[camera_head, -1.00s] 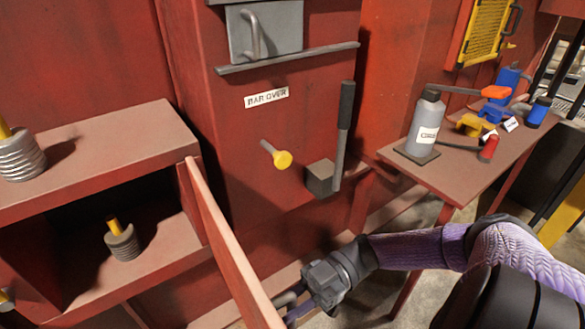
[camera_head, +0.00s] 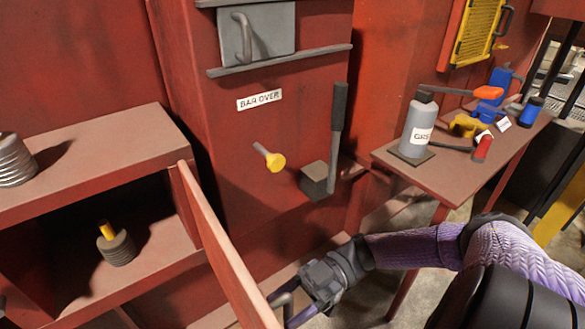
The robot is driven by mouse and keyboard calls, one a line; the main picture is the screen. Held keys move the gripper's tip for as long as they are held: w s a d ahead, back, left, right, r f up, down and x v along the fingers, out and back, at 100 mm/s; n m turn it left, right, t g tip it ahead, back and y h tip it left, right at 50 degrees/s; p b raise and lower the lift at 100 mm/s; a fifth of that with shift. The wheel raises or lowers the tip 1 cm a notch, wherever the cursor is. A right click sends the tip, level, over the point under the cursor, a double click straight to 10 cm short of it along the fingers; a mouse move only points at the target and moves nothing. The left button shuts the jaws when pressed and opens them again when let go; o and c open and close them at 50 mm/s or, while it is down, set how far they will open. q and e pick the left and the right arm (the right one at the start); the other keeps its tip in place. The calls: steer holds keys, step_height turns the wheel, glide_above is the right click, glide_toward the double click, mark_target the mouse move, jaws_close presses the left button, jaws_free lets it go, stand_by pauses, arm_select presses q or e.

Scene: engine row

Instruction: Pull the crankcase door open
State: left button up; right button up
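The crankcase door (camera_head: 232,262) is a red panel standing swung out from the open red compartment, seen almost edge-on at the lower middle. A grey bar handle (camera_head: 283,299) shows at its outer side near the bottom of the picture. My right gripper (camera_head: 291,308) comes in from the right and is at this handle, its fingers close around or against it. The fingertips are small and partly hidden, so their closure is unclear. My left gripper is not in view.
Inside the open compartment stands a ribbed grey part with a yellow stem (camera_head: 117,246). A dark lever (camera_head: 338,135) and a yellow-tipped knob (camera_head: 274,161) stick out of the engine wall. A side table (camera_head: 400,170) at the right holds a grey bottle and tools.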

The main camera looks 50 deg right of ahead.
steer(key=s+d+b, duration=0.1)
steer(key=d+b, duration=0.1)
steer(key=d, duration=0.7)
steer(key=shift+s+d, duration=0.3)
steer(key=shift+d, duration=0.05)
